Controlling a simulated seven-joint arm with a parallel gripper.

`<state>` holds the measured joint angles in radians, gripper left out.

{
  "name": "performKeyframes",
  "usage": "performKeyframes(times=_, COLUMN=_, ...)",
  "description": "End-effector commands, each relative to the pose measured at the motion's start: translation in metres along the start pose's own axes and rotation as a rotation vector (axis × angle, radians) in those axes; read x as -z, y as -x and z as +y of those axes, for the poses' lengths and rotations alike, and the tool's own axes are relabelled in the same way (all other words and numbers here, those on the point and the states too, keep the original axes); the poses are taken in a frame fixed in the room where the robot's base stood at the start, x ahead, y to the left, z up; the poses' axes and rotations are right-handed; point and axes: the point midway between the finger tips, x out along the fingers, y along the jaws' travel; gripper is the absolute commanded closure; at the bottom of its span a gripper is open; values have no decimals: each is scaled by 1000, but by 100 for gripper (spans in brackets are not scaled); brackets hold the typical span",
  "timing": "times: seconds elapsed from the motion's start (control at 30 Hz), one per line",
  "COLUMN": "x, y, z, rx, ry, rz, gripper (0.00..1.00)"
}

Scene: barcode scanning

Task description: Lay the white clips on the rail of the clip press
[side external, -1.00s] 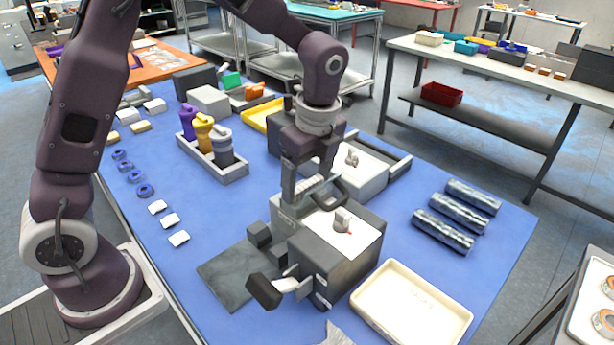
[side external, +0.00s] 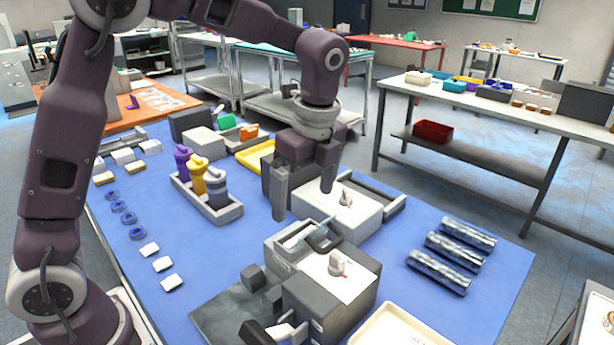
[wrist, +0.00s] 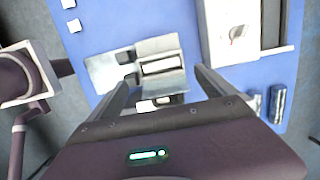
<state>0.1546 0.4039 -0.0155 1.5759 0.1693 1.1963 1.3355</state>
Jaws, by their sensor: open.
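Several small white clips, one of them nearest the camera (side external: 171,282), lie in a row on the blue table at the left. The grey box with a white top and a dark front plate looks like the clip press (side external: 335,303). A pale strip (side external: 297,241) at its far left edge looks like the rail; I cannot tell whether a clip lies on it. My gripper (side external: 303,203) is open, fingers apart and pointing down, above and behind the press. In the wrist view nothing shows held between its fingertips (wrist: 162,80).
A second white-topped machine (side external: 345,212) stands close behind my gripper. A grey tray of coloured bottles (side external: 207,205) is to its left. Metallic rolls (side external: 452,254) lie at the right, and a cream tray (side external: 400,328) is at the front.

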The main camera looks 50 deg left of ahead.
Motion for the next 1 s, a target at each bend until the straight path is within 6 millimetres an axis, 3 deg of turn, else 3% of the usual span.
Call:
performKeyframes(times=0.1, x=0, y=29, z=-1, rx=7, ry=0, rz=2, gripper=5)
performKeyframes(times=0.2, x=0, y=44, z=-1, rx=5, ry=0, rz=1, gripper=5)
performKeyframes(times=0.47, x=-1, y=55, z=1, rx=5, ry=9, rz=3, gripper=5)
performKeyframes(times=0.53, x=-5, y=62, z=11, rx=27, ry=73, rz=14, gripper=5)
performKeyframes(times=0.63, x=-19, y=82, z=49, rx=96, ry=317, rz=61, gripper=5)
performKeyframes(times=0.77, x=-35, y=93, z=122, rx=199, ry=786, rz=190, gripper=5)
performKeyframes(times=0.9, x=-38, y=75, z=190, rx=261, ry=1245, rz=363, gripper=5)
performKeyframes(times=1.0, x=-36, y=58, z=216, rx=273, ry=1455, rz=457, gripper=5)
